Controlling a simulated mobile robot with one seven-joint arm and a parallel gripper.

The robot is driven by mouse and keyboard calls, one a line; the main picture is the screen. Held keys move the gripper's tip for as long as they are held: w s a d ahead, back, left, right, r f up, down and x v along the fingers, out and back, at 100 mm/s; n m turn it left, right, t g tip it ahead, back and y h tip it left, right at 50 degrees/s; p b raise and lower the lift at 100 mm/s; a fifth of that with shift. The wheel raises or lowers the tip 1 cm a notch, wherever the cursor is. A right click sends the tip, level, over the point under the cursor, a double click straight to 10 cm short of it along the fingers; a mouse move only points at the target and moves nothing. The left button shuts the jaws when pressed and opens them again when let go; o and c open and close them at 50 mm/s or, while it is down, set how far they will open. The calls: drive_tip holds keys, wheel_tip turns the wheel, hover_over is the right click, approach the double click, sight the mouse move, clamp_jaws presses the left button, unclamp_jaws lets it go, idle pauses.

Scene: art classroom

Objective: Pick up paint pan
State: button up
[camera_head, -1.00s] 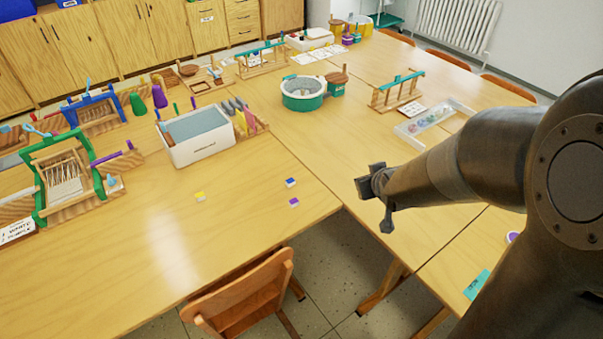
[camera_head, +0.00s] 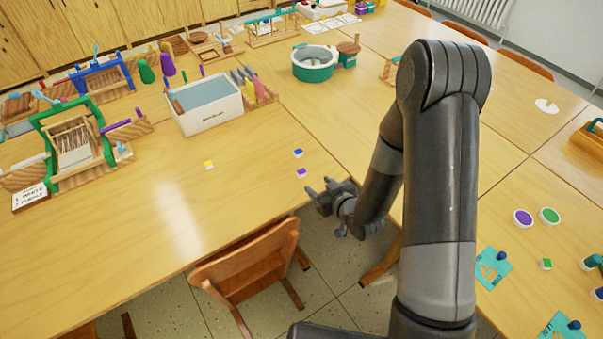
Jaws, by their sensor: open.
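Several small paint pans, white blocks with coloured tops, lie on the wooden tables. A purple pan (camera_head: 301,173) and a blue pan (camera_head: 298,153) sit close together near the right edge of the left table (camera_head: 150,270). A yellow pan (camera_head: 208,165) lies further left. A green pan (camera_head: 545,264) lies on the right-hand table. My gripper (camera_head: 319,188) is open and empty, at the table's near right corner. Its fingers point left, just right of and nearer than the purple pan, apart from it in the picture. Its height above the table is hard to tell.
A wooden chair (camera_head: 246,258) stands at the near edge, below my gripper. A white bin (camera_head: 206,106) and small looms (camera_head: 72,142) stand further back. Round purple (camera_head: 523,217) and green (camera_head: 549,216) lids lie right. The table around the small pans is clear.

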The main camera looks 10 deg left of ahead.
sight(303, 173)
drive_tip(key=x, duration=1)
drive_tip(key=shift+c, duration=0.4)
drive_tip(key=c, duration=1)
drive_tip(key=shift+r, duration=0.1)
